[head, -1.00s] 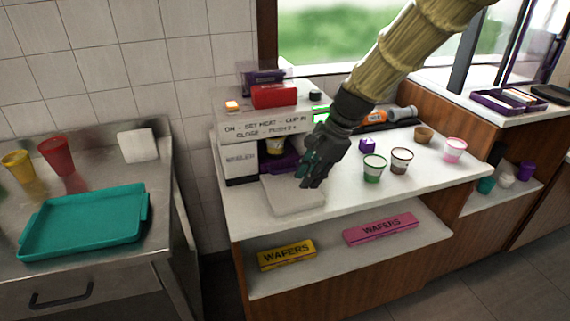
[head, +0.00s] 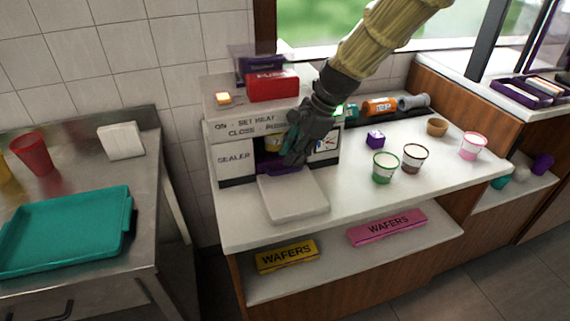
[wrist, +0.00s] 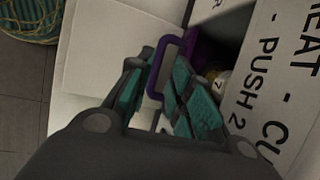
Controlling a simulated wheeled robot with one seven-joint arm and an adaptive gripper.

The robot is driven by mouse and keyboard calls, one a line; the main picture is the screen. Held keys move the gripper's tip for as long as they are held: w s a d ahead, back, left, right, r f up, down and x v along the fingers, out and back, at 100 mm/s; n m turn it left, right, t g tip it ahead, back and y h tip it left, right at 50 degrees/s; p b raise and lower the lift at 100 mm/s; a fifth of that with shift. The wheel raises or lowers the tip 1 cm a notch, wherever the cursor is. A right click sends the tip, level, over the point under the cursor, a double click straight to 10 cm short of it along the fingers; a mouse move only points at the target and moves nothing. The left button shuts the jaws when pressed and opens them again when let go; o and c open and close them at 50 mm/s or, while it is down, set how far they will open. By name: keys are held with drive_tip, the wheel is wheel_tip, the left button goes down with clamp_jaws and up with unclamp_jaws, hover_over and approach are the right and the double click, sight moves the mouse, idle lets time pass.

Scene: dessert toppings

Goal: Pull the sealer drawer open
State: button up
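The sealer (head: 235,162) is a pale box with a dark opening in its front, at the back left of the counter. Its purple drawer (head: 283,168) sits low in the opening, partly hidden by my gripper. In the wrist view, the drawer's purple loop handle (wrist: 155,80) stands between my fingers. My gripper (head: 292,158) is at the sealer's front, and its teal-padded fingers also show in the wrist view (wrist: 158,82). The fingers are apart on either side of the handle; I see no clear grip.
A red push lever (head: 273,85) and a lit orange button (head: 223,98) are on the sealer's top. A white slab (head: 292,198) lies before the drawer.

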sight(285, 171)
drive_tip(key=shift+x, duration=2.45)
drive_tip(key=shift+s, duration=0.15)
clamp_jaws()
